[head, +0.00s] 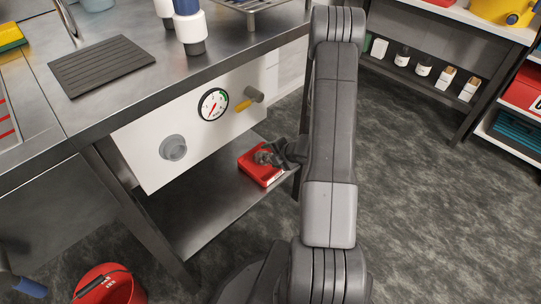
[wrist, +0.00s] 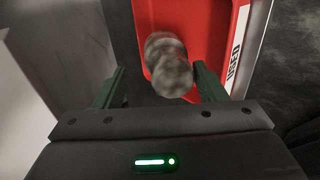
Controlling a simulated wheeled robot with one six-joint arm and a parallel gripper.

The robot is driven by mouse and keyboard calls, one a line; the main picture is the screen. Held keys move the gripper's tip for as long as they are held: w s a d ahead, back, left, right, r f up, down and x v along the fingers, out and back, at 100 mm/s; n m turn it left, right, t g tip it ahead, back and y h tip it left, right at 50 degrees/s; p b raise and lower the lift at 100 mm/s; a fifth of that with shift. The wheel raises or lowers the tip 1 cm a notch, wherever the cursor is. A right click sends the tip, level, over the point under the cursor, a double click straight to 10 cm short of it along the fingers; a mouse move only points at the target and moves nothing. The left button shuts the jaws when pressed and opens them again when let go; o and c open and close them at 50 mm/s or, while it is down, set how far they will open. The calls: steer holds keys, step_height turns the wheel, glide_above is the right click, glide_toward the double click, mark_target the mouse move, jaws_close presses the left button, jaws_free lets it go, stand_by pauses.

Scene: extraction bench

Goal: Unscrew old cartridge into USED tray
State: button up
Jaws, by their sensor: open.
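The red USED tray (head: 250,169) sits on the lower shelf under the bench; in the wrist view its red floor (wrist: 205,20) and white USED label (wrist: 237,48) show. The grey, ribbed old cartridge (head: 263,156) is over the tray. In the wrist view the cartridge (wrist: 168,66) looks blurred and lies between and just beyond my gripper's fingers. My gripper (wrist: 160,72) is open, with a gap visible beside the cartridge. In the head view my gripper (head: 281,153) reaches in from the right. I cannot tell whether the cartridge touches the tray floor.
The lower shelf (head: 205,205) is clear in front of the tray.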

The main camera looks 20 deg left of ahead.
steer(key=p+v, duration=0.3)
steer(key=v, duration=0.9)
steer(key=shift+s+d+r+p, duration=0.15)
steer(key=shift+r+p, duration=0.15)
steer(key=shift+p, duration=0.1)
steer(key=b+x, duration=0.3)
steer(key=x, duration=0.8)
steer(key=shift+f+b, duration=0.2)
steer(key=shift+b, duration=0.2)
steer(key=shift+w+a+f, duration=0.3)
steer(key=shift+a+f, duration=0.15)
steer(key=shift+a, duration=0.05)
